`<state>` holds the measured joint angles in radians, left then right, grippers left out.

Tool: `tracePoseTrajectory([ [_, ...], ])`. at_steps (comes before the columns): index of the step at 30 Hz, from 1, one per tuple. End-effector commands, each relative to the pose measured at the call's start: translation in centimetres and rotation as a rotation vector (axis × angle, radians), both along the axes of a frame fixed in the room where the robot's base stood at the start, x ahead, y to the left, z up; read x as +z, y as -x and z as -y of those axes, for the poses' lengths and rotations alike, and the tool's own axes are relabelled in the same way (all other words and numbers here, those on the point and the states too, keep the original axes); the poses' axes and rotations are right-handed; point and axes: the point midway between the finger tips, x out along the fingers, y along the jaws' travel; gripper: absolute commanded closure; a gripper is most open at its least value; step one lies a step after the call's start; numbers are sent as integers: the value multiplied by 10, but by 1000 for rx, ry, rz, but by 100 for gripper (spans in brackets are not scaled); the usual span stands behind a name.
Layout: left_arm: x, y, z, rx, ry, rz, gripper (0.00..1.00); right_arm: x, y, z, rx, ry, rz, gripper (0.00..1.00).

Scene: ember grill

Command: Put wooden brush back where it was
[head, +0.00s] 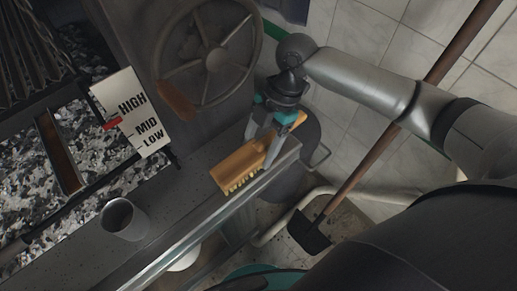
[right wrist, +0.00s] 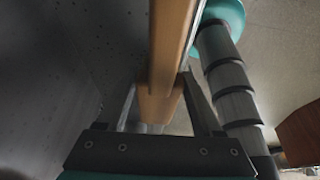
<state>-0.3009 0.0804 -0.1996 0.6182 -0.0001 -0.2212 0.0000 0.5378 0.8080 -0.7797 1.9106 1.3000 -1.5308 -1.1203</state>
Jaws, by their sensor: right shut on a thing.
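The wooden brush (head: 237,167) is orange-brown with pale yellow bristles along its lower edge. It lies across the right end of the grey metal ledge (head: 186,207), its handle pointing up and right. I cannot tell whether the bristles touch the ledge. My right gripper (head: 263,150) reaches down from above and is shut on the brush near where the handle begins. In the right wrist view the brush (right wrist: 168,55) runs between the two fingers (right wrist: 160,90). My left gripper is not in view.
A grey metal cup (head: 124,219) stands on the ledge at left. A spoked wheel (head: 213,58) is behind the brush. A HIGH/MID/LOW sign (head: 132,112) stands by the ash bed (head: 105,168). A long-handled shovel (head: 308,232) is at right.

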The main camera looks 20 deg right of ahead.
Motion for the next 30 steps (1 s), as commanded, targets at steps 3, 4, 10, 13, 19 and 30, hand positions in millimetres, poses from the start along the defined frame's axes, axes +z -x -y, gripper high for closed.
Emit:
tracePoseTrajectory([
  [3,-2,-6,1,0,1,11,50,-7,-1,0,0,-1,3,85],
  [4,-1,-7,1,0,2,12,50,-7,-1,0,1,-1,3,85],
  [10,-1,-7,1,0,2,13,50,-7,-1,0,0,-1,3,85],
  [13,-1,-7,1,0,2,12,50,-9,0,0,0,0,2,30],
  [19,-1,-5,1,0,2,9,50,-9,0,0,0,-1,2,8],
  [30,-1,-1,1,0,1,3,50,-4,-1,0,0,0,3,3],
])
